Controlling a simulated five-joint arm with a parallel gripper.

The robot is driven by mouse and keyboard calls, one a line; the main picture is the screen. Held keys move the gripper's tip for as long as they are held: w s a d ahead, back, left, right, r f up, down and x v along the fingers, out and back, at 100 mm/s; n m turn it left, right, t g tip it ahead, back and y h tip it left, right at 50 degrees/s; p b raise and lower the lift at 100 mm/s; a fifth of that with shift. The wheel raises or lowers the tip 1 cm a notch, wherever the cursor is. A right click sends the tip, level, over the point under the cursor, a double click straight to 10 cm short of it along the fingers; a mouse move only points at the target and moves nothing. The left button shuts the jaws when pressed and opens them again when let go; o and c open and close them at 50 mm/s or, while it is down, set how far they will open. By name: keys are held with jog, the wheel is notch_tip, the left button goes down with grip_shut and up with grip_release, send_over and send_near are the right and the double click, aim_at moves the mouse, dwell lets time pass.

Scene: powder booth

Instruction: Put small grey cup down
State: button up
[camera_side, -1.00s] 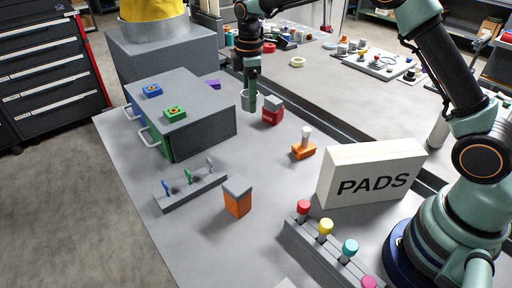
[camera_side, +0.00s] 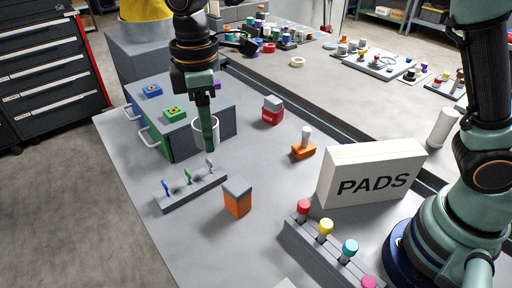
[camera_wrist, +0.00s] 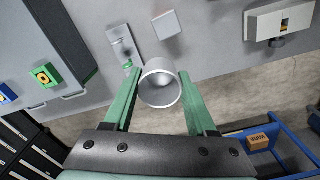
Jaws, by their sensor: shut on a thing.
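The small grey cup (camera_side: 199,127) is held in my gripper (camera_side: 208,148), in front of the grey drawer cabinet in the side view. One green finger covers part of the cup there. In the wrist view the cup (camera_wrist: 160,85) sits between the two fingers (camera_wrist: 159,76), its round open mouth facing the camera. It appears to be above the grey table, but the exact height cannot be told.
The drawer cabinet (camera_side: 205,139) stands behind the cup. A red block (camera_side: 272,113), orange piece (camera_side: 303,151) and PADS box (camera_side: 372,178) stand to the right.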

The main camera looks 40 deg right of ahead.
jog(key=s+a, duration=0.6)
jog(key=s, duration=0.4)
send_over(222, 258)
notch_tip(222, 258, down, 16)
jog(key=shift+r, duration=0.15)
jog(key=shift+f, duration=2.35)
jog(key=shift+f, duration=0.1)
jog(key=o, duration=1.4)
